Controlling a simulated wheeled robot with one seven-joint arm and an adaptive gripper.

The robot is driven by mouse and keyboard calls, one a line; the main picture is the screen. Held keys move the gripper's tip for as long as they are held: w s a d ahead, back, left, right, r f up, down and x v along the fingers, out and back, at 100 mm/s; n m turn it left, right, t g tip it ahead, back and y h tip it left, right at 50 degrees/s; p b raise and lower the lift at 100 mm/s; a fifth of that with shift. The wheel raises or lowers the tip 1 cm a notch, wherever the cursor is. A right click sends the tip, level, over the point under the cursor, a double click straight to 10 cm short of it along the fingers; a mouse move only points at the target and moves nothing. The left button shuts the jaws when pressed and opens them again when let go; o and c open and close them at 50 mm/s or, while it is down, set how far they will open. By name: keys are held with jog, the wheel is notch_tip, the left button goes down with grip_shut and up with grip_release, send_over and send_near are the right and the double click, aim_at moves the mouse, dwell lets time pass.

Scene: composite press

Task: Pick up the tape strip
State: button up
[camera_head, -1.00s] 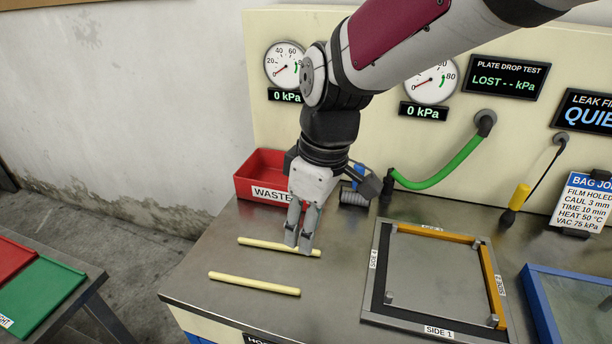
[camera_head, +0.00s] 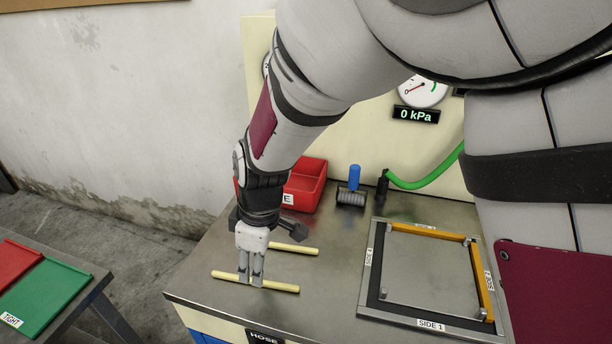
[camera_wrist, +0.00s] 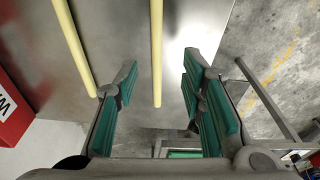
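Two pale yellow tape strips lie roughly parallel on the metal bench. The near strip (camera_head: 281,287) is under my gripper (camera_head: 251,282), which points down over its middle. The far strip (camera_head: 298,249) lies behind, partly hidden by my gripper. In the wrist view, my gripper (camera_wrist: 161,75) is open, with teal pads apart. One strip (camera_wrist: 157,45) runs through the gap between the pads without visible contact. The other strip (camera_wrist: 72,42) passes outside the left finger. I cannot tell the exact height of the fingertips above the bench.
A red waste bin (camera_head: 306,183) stands behind the strips, with a grey coil (camera_head: 351,198) and blue cylinder (camera_head: 354,176) beside it. A framed plate (camera_head: 420,275) with orange strips along two sides lies to the right. The bench front edge is close to the near strip.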

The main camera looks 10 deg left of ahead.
jog(key=f, duration=0.2)
jog(key=a+f, duration=0.1)
jog(key=f, duration=0.2)
jog(key=shift+w, duration=0.2)
jog(key=shift+c, duration=0.3)
grip_shut()
